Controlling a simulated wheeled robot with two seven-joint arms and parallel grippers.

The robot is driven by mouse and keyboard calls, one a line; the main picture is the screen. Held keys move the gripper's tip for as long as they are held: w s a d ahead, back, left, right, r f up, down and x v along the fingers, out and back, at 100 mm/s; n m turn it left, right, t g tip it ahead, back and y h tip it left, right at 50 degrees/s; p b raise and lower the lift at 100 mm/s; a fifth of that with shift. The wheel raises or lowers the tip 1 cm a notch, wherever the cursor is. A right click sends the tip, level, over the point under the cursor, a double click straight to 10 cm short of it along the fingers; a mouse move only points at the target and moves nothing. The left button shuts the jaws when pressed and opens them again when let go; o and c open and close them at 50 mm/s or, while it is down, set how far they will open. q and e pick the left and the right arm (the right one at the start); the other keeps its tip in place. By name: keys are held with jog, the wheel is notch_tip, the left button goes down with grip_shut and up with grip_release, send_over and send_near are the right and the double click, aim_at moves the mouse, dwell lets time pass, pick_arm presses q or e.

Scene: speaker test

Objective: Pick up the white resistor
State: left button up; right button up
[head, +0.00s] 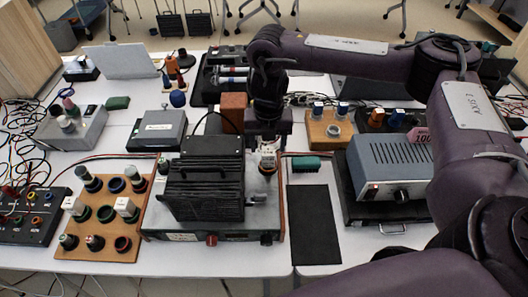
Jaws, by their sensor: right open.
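A small pale piece (267,152), which may be the white resistor, shows just below my right gripper (266,141). It is beside the right side of a black finned block (203,185), above a grey device (265,215). The right gripper points down, open, and its fingertips are small and partly hidden, so I cannot tell whether they touch the piece. My right arm comes in from the right. My left gripper is not in view.
A wooden board (143,190) with several round parts, some white-topped, lies at the left. A black mat (315,225) lies right of the grey device. A grey-blue power unit (390,167) stands farther right. A brown block (233,112) stands behind the finned block.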

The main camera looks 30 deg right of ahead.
aim_at(269, 152)
notch_tip(269, 152, down, 4)
jog(key=shift+s+r, duration=0.15)
jog(key=shift+r, duration=0.1)
notch_tip(269, 152, down, 3)
jog(key=shift+r+b, duration=0.2)
jog(key=shift+b, duration=0.35)
jog(key=shift+w+d, duration=0.1)
jog(key=shift+w, duration=0.1)
jog(key=c, duration=1.1)
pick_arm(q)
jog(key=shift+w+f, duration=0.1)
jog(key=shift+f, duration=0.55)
pick_arm(e)
jog(key=shift+r, duration=0.15)
